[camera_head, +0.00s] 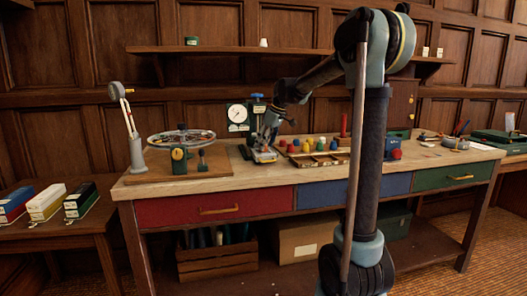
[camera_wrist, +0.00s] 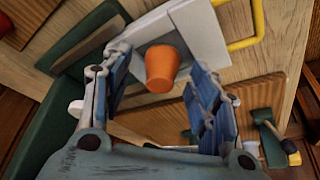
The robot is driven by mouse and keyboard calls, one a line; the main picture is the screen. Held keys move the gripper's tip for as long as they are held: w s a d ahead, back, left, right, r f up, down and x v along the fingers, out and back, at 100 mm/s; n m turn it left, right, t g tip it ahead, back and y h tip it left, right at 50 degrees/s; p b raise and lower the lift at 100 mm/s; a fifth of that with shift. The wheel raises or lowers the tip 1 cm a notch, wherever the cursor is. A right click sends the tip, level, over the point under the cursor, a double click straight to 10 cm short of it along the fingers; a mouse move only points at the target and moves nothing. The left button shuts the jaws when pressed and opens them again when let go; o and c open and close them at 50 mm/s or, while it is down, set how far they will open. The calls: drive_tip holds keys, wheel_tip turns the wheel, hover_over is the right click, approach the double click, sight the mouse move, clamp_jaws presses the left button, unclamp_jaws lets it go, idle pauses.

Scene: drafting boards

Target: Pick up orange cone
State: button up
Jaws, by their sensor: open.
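The orange cone (camera_wrist: 161,68) shows in the wrist view as a small tapered piece in front of a pale grey plate (camera_wrist: 205,38). My gripper (camera_wrist: 160,62) is open, with one blue-padded finger on each side of the cone. Gaps show between the cone and both fingers. In the head view my gripper (camera_head: 267,132) points down over the middle-left of the workbench (camera_head: 215,183).
A tray (camera_head: 318,159) with several coloured pegs stands right of my gripper. A round-wheeled device (camera_head: 181,138) stands to its left, and a dial gauge (camera_head: 238,113) behind. The wrist view shows a yellow handle (camera_wrist: 246,40) near the plate. The bench's front strip is mostly clear.

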drive_tip(key=shift+a+f, duration=0.2)
drive_tip(key=shift+f, duration=0.25)
drive_tip(key=c, duration=1.2)
drive_tip(key=shift+r, duration=0.1)
